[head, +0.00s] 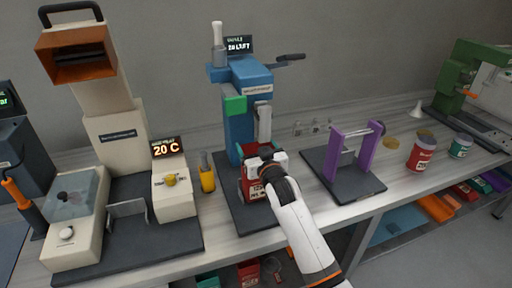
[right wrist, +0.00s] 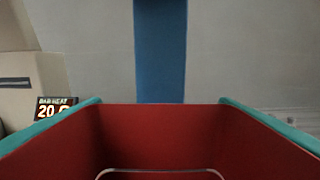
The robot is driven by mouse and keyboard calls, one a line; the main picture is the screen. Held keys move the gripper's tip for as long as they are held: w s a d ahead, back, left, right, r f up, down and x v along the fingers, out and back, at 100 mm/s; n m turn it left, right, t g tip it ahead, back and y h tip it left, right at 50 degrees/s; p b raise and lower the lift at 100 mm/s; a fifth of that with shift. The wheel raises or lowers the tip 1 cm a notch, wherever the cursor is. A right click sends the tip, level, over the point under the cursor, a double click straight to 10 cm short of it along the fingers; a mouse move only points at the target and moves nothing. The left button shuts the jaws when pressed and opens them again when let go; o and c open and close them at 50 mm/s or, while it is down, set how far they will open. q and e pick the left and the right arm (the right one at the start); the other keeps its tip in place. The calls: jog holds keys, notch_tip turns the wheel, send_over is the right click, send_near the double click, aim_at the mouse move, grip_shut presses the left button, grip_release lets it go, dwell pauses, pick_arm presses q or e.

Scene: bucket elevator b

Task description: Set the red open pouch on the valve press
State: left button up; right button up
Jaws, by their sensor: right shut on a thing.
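The red open pouch (head: 254,188) is at the front of the blue press (head: 238,130), over its dark base plate (head: 260,221). I take this blue machine for the valve press; its label is too small to read surely. I cannot tell whether the pouch's underside touches the plate. My left gripper is not in view.
A beige machine (head: 118,135) with a 20 C display stands left, and a yellow-black tool (head: 207,177) between. A purple frame (head: 368,152) stands close on the right.

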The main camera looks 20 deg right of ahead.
jog(key=shift+f, duration=0.25)
jog(key=shift+s+r, duration=0.1)
jog(key=shift+s, duration=0.1)
jog(key=shift+f, duration=0.25)
jog(key=o, duration=0.7)
jog(key=shift+r, duration=0.1)
jog(key=shift+r, duration=0.1)
jog(key=s, duration=0.4)
jog(key=s+b, duration=0.1)
jog(key=s, duration=0.7)
jog(key=shift+d, duration=0.25)
